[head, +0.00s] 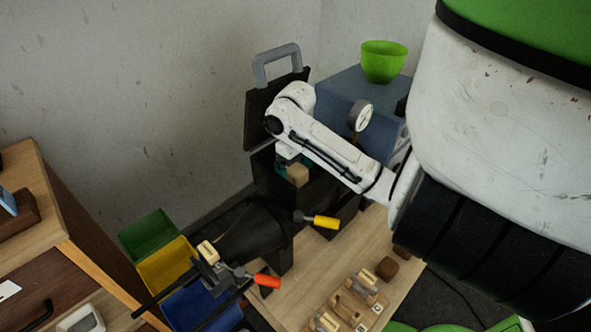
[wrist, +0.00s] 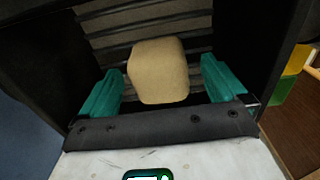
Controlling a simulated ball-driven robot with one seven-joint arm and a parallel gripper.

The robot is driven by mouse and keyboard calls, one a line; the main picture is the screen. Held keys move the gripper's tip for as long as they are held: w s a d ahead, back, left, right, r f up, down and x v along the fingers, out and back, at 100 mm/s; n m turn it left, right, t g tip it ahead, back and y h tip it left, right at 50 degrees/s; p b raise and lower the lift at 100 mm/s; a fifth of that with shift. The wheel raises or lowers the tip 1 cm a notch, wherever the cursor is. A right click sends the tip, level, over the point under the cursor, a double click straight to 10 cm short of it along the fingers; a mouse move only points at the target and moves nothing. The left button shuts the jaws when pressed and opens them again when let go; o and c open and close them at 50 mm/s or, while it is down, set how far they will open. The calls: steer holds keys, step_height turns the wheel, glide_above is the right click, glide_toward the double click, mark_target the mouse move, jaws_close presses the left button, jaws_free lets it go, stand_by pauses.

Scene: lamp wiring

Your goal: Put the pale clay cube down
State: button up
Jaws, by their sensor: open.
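The pale clay cube (wrist: 158,72) is a tan block with rounded edges. In the wrist view it sits between the two teal fingers of my gripper (wrist: 161,76), with a visible gap on each side. The fingers are open. Behind the cube is a dark ribbed surface; I cannot tell whether the cube rests on it. In the head view the cube (head: 298,174) shows at the black case, just beside the teal fingers of my gripper (head: 287,163). My arm hides part of the case there.
The black case has a raised lid (head: 262,112) with a grey handle (head: 276,62). A blue box (head: 345,88) bears a green bowl (head: 384,62) and a gauge (head: 361,117). Green (head: 147,232) and yellow (head: 163,264) bins stand left. A wooden table (head: 300,285) holds small wooden parts.

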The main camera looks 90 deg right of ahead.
mark_target(296, 184)
step_height(296, 184, up, 10)
steer(key=p, duration=0.2)
stand_by(0.8)
